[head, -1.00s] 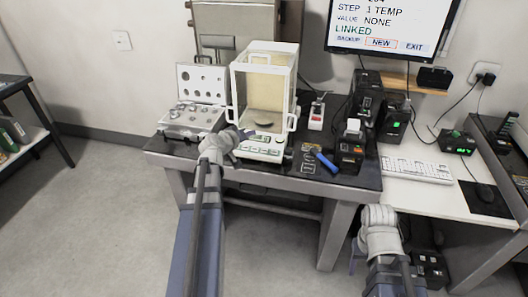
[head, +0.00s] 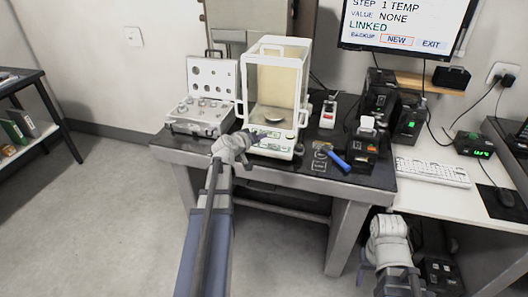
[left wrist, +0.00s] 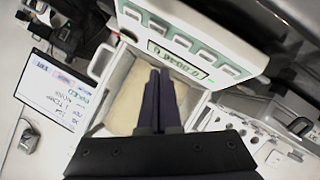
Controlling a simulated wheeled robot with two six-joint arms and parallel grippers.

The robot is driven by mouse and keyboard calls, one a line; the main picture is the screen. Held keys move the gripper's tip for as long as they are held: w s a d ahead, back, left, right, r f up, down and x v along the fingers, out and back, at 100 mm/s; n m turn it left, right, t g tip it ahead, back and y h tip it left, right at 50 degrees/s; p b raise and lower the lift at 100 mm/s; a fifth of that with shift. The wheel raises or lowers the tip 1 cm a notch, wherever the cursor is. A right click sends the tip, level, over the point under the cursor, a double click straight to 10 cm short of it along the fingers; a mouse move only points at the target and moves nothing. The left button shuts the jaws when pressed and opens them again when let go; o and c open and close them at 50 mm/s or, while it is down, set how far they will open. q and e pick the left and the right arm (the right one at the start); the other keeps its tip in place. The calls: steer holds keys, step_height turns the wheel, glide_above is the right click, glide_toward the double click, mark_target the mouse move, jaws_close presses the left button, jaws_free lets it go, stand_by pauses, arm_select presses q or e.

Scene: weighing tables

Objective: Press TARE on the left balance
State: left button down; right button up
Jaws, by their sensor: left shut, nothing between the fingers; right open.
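The left balance (head: 304,70) is a white-framed glass draft shield with a round pan inside. Its front panel (head: 273,149) carries a row of buttons. In the left wrist view the panel (left wrist: 140,28) spans the top, upside down, with several pale buttons and a lit display; I cannot read the TARE label. My left gripper (head: 262,136) is shut and empty, its fingertips over the front panel. The wrist view shows its dark fingers (left wrist: 158,75) together, just below the display in the picture; contact cannot be told. My right gripper (head: 366,262) is low at the right, mostly hidden by its wrist.
An open weight case (head: 200,118) stands left of the balance. A blue-handled tool (head: 340,160), a small red-and-white device (head: 328,113) and a black printer-like device (head: 364,150) are to its right. A monitor (head: 408,25) hangs above a keyboard (head: 432,172).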

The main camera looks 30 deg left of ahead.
arm_select(q)
steer(key=shift+w+a+f+b, duration=0.1)
steer(key=shift+w+f+b, duration=0.15)
steer(key=shift+f+b, duration=0.35)
steer(key=shift+w+f+b, duration=0.25)
steer(key=shift+f+b, duration=0.05)
steer(key=shift+f, duration=0.55)
arm_select(e)
steer(key=shift+f, duration=1.45)
steer(key=shift+f, duration=0.1)
arm_select(q)
steer(key=shift+w+f+b, duration=0.15)
steer(key=shift+f+b, duration=0.2)
steer(key=shift+b, duration=0.05)
arm_select(e)
steer(key=shift+f, duration=0.3)
